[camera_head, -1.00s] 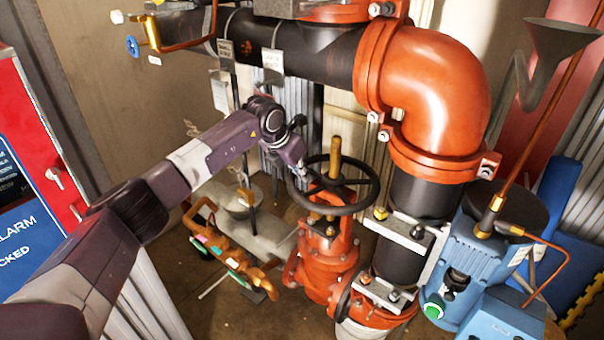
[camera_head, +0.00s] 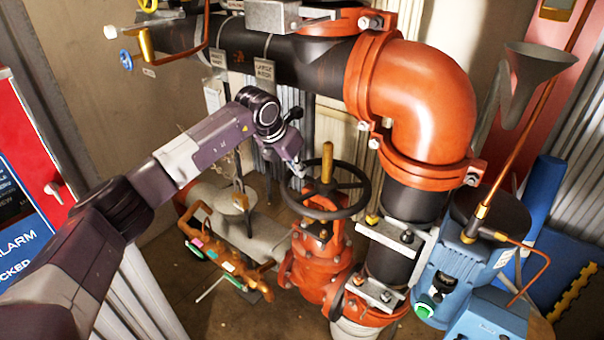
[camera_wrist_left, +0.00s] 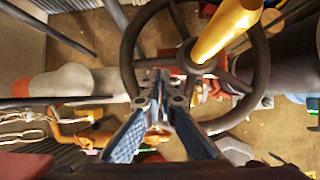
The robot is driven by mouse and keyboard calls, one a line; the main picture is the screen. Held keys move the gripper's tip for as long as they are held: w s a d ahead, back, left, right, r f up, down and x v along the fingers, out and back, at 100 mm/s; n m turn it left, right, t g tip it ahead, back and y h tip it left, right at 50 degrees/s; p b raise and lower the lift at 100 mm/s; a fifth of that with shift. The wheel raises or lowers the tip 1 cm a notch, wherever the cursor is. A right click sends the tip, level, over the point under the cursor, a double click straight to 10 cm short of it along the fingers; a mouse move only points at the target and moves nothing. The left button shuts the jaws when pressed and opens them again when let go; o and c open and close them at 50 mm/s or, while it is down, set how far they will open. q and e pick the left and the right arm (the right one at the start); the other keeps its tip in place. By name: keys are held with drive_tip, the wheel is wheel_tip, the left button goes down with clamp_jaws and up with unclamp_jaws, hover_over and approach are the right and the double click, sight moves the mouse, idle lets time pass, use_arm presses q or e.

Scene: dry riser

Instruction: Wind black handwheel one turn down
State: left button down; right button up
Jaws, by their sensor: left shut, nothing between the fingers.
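The black handwheel (camera_head: 362,201) sits level on top of the red valve (camera_head: 318,268), with a brass stem (camera_head: 327,162) rising through its hub. My left gripper (camera_head: 299,170) is at the far left part of the wheel's rim, its fingers pointing down towards it. In the left wrist view the closed fingertips (camera_wrist_left: 160,84) overlap the opening of the handwheel (camera_wrist_left: 131,50), between rim and hub. The fingers hide part of the rim, and I cannot tell whether they touch it. The fingers are shut with nothing between them. My right gripper is not in view.
A large black pipe (camera_head: 310,70) with a red elbow (camera_head: 430,100) runs above and right of the wheel. A blue pump (camera_head: 450,262) stands at the right. A red and blue alarm panel (camera_head: 30,190) is at the left edge. Orange pipework (camera_head: 205,235) lies low on the left.

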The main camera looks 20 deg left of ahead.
use_arm(q)
drive_tip(key=s+d, duration=0.6)
drive_tip(key=a+f, duration=0.1)
drive_tip(key=w+a+f, duration=0.1)
drive_tip(key=f, duration=0.1)
drive_tip(key=a+f+b, duration=0.1)
drive_tip(key=a, duration=0.1)
drive_tip(key=shift+w+a+f, duration=0.1)
drive_tip(key=shift+w+f, duration=0.25)
drive_tip(key=shift+w, duration=0.05)
drive_tip(key=w+a+b, duration=0.3)
drive_tip(key=w, duration=0.3)
drive_tip(key=shift+a, duration=0.4)
drive_tip(key=shift+w+f, duration=0.15)
